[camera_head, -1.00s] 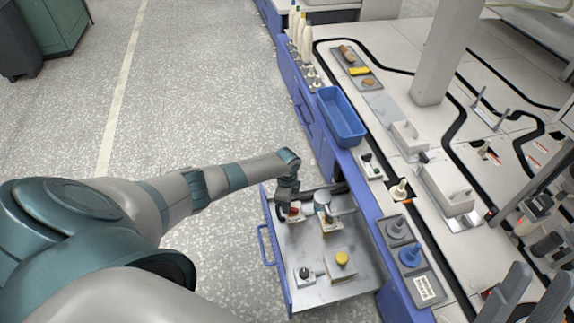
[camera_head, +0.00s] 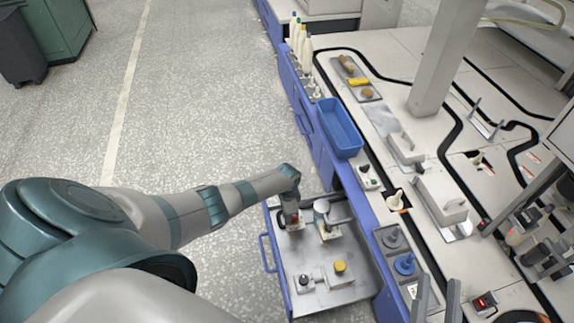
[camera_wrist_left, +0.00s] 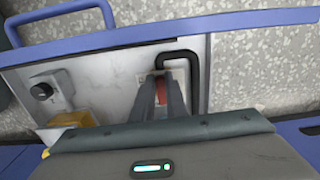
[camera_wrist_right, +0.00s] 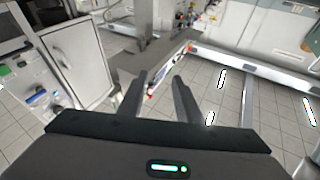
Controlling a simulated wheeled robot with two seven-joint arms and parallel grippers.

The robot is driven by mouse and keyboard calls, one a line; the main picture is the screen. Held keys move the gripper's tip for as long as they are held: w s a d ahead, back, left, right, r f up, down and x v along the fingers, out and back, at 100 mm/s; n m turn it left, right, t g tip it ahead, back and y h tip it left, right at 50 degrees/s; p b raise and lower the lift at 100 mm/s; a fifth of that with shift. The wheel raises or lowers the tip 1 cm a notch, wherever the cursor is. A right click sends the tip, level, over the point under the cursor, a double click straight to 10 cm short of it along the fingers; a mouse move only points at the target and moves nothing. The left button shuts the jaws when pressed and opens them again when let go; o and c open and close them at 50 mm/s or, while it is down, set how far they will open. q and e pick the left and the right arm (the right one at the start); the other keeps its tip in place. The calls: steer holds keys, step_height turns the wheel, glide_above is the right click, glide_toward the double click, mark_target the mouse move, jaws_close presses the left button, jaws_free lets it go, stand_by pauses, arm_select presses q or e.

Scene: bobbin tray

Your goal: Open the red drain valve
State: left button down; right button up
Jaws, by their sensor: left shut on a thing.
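The red drain valve handle (camera_wrist_left: 161,92) shows as a red strip between my left fingers in the left wrist view, next to a bent black pipe (camera_wrist_left: 190,62). It sits in the open drawer (camera_head: 318,262), at its far left part. My left gripper (camera_head: 291,224) reaches down into the drawer and is shut on the red handle; its fingers hide much of it. How far the valve is turned cannot be told. My right gripper (camera_head: 437,290) is at the bottom right of the head view; its fingers stand apart and empty in the right wrist view (camera_wrist_right: 160,85).
The drawer also holds a block with a yellow knob (camera_head: 340,267), a block with a black knob (camera_head: 304,281) and a white-topped fitting (camera_head: 322,206). A blue bin (camera_head: 340,128) and a grey tray with a blue funnel-like piece (camera_head: 405,263) are on the bench.

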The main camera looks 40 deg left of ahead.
arm_select(q)
steer(key=c, duration=1.8)
jaws_free()
steer(key=shift+o, duration=0.2)
steer(key=shift+r, duration=0.15)
